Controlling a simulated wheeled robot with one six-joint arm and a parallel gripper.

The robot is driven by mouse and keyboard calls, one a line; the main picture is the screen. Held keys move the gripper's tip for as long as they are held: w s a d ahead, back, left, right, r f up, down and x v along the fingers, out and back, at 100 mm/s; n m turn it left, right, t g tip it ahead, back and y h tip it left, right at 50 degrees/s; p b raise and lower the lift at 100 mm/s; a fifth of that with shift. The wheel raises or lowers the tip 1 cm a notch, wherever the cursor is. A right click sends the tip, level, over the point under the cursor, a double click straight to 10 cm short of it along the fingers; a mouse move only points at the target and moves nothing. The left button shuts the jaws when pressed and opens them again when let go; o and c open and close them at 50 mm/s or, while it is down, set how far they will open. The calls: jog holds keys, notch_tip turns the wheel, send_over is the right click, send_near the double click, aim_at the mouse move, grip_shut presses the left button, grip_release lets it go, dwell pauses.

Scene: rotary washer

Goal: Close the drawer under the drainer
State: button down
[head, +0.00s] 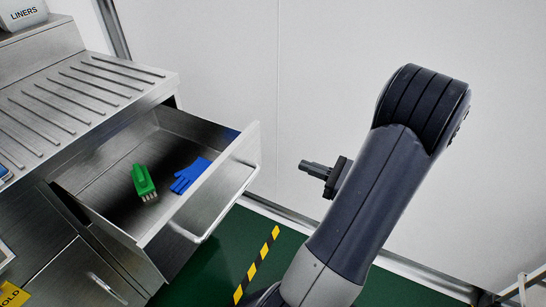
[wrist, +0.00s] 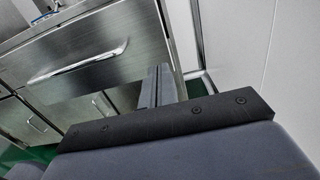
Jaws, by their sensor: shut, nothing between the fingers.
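The steel drawer (head: 248,150) under the ridged drainer (head: 112,76) is pulled well out in the head view. In the wrist view the drawer front (wrist: 125,68) and handle (wrist: 80,66) are ahead and left of my gripper (wrist: 157,72). The fingertips overlap the drawer front's right part there; the exact gap is hard to judge.
A closed cabinet door (head: 75,280) with its own handle is below the drawer. A LINERS box (head: 22,14) stands at the upper left. A white wall (head: 240,60) is behind. Green floor (head: 215,260) with a yellow-black stripe (head: 257,264) is clear beside the drawer.

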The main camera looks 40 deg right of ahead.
aim_at(259, 149)
jog(key=b+x, duration=0.2)
jog(key=x, duration=0.9)
jog(key=shift+w+a, duration=0.15)
jog(key=shift+w, duration=0.25)
jog(key=x, duration=2.8)
jog(key=shift+f+b, duration=0.15)
jog(key=shift+b, duration=0.2)
jog(key=shift+w+a, duration=0.1)
jog(key=shift+w, duration=0.25)
jog(key=shift+r, duration=0.25)
